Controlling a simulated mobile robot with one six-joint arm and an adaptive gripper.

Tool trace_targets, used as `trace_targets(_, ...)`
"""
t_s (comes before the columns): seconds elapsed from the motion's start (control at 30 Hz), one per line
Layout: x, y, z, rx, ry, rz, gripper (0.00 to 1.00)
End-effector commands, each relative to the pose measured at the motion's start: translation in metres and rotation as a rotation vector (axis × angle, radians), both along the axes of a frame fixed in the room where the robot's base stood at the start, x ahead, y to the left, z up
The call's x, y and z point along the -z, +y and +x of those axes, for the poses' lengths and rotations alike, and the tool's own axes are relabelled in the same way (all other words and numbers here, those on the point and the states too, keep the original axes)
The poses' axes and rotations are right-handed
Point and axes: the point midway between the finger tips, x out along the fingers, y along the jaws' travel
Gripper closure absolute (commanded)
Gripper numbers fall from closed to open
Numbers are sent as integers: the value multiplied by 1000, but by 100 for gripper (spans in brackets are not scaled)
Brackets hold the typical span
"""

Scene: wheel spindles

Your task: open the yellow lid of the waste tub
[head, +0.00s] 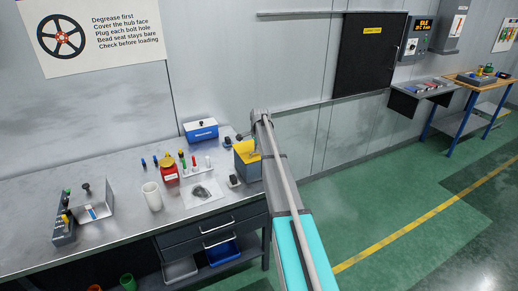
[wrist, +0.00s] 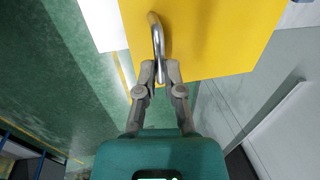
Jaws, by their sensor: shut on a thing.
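The yellow lid (head: 243,147) tops the grey waste tub (head: 248,172) at the right end of the workbench in the head view. My arm hides the right part of both. In the wrist view the lid (wrist: 215,35) fills the upper right, with a bent metal handle (wrist: 155,32) near its left part. My gripper (wrist: 159,66) is shut on the handle, with a finger on each side of its lower end. The head view does not clearly show the gripper, and I cannot tell there how far the lid is raised.
The workbench (head: 115,198) holds a blue box (head: 200,130), a red container (head: 169,170), a white cup (head: 152,196) and several small bottles left of the tub. The green floor (head: 350,195) right of my arm is clear. A wooden-topped table (head: 477,83) stands far right.

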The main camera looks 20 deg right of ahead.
Motion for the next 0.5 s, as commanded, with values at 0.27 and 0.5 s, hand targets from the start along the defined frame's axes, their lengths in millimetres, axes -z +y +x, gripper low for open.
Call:
trace_targets(0.27, 0, 6, 3, -4, 1, 6, 63)
trace_targets(0.5, -1, 8, 3, -6, 2, 6, 52)
